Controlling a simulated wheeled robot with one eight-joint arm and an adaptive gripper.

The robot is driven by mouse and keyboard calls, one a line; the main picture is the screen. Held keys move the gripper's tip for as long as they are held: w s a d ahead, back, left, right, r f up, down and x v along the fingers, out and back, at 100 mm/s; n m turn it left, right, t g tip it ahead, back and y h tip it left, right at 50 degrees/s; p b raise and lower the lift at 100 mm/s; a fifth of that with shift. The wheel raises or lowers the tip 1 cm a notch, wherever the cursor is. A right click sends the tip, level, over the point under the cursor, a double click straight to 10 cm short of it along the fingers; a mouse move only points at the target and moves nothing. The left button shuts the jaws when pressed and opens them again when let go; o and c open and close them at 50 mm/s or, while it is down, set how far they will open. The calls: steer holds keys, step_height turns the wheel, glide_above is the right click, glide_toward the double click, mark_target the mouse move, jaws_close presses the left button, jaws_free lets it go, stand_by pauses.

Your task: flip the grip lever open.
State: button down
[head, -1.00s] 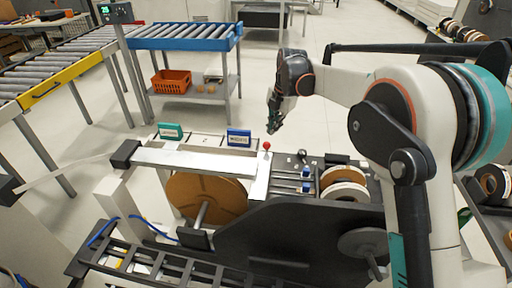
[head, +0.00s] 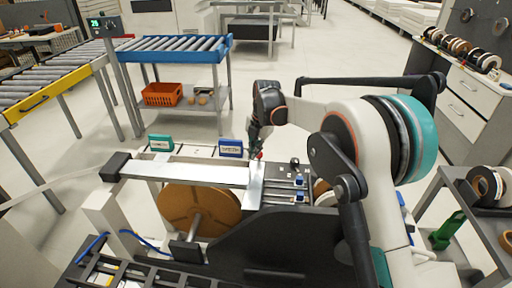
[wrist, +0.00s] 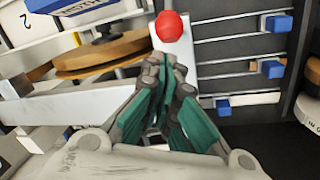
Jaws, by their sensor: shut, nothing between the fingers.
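The grip lever shows as a red ball knob (head: 259,155) at the end of the pale metal plate on the edge-banding machine. In the wrist view the red knob (wrist: 172,26) stands just beyond my fingertips, over a white strip. My gripper (head: 254,152) is low over the machine, close beside the knob. In the wrist view my gripper (wrist: 167,66) has its green-padded fingers shut and empty. A small gap shows between the fingertips and the knob there. The lever's shaft is hidden beneath the knob.
A blue-labelled block (head: 231,148) and a green-labelled block (head: 161,143) stand behind the plate. Blue clamps (wrist: 272,69) on rods lie right of the knob. A large brown reel (head: 190,207) sits below the plate. Open floor lies behind the machine.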

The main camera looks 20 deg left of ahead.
steer(key=shift+w+a+f+b, duration=0.1)
steer(key=shift+a+f+b, duration=0.15)
steer(key=shift+f, duration=0.85)
steer(key=shift+a+f+b, duration=0.1)
steer(key=shift+f+b, duration=0.15)
steer(key=shift+f, duration=0.8)
